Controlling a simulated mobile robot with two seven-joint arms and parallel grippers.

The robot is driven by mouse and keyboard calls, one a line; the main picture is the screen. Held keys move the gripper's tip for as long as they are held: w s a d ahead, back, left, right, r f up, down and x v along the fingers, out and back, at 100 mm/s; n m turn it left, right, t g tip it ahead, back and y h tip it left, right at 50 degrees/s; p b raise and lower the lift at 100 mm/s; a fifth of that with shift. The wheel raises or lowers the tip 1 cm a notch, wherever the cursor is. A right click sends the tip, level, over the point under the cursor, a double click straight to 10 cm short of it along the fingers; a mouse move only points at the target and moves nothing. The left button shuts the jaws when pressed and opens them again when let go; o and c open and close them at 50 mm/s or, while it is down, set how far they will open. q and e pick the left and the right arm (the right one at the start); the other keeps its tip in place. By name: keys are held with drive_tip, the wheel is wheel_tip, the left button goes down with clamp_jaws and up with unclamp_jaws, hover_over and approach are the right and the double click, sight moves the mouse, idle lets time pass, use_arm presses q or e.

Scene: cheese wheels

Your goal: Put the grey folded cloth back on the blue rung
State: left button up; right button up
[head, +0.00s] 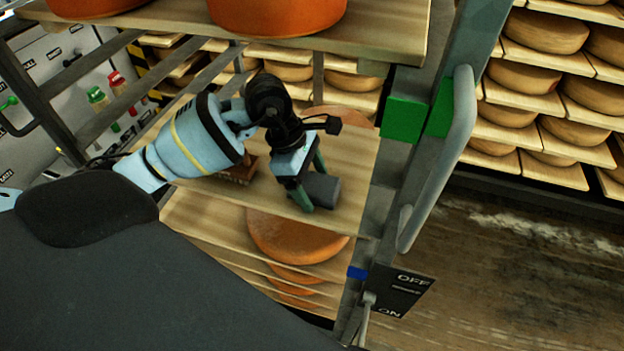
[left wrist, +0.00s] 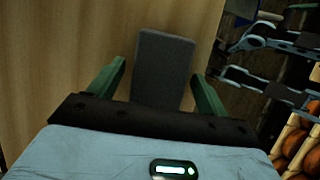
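The grey folded cloth (head: 322,188) lies on the wooden shelf board near its right end. My left gripper (head: 314,182) is over it, with its green fingers on either side. In the left wrist view the cloth (left wrist: 162,70) stands between the open fingers (left wrist: 160,88), with a gap visible on both sides. A small blue piece (head: 357,272) shows on the rack's post, below and right of the cloth; I take it for the blue rung, but only a bit of it shows.
A brown object (head: 240,170) lies on the same board, behind my left arm. Orange cheese wheels sit on boards above (head: 277,12) and below (head: 290,238). Green blocks (head: 402,118) and a grey handle (head: 440,165) are on the rack's right side. An OFF/ON plate (head: 400,290) stands lower right.

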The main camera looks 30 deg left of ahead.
use_arm(q)
drive_tip(key=shift+v, duration=3.9)
